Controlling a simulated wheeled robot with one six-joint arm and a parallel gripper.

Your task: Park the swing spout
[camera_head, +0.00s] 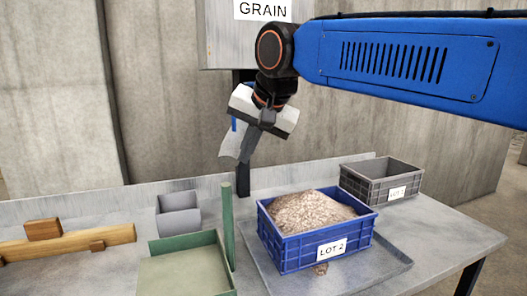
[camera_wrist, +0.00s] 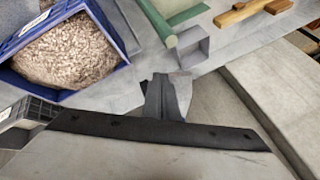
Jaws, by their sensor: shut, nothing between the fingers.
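A pale grey curved piece (camera_head: 232,143), which looks like the swing spout, hangs below the grain hopper (camera_head: 222,45) in the head view. A small blue part shows at its upper left. My gripper (camera_head: 249,150) points down and left beside it, overlapping its right side in the picture. Whether they touch cannot be told. The gripper is shut and empty. The spout's upper end and pivot are hidden by my wrist.
A blue LOT 2 crate (camera_head: 318,257) full of grain stands in a grey tray (camera_head: 380,272). A dark crate (camera_head: 365,186) stands behind right. A green tray (camera_head: 152,250), green post (camera_head: 228,225), grey box (camera_head: 178,222) and wooden piece (camera_head: 75,243) are at left. A dark upright (camera_head: 243,181) stands behind.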

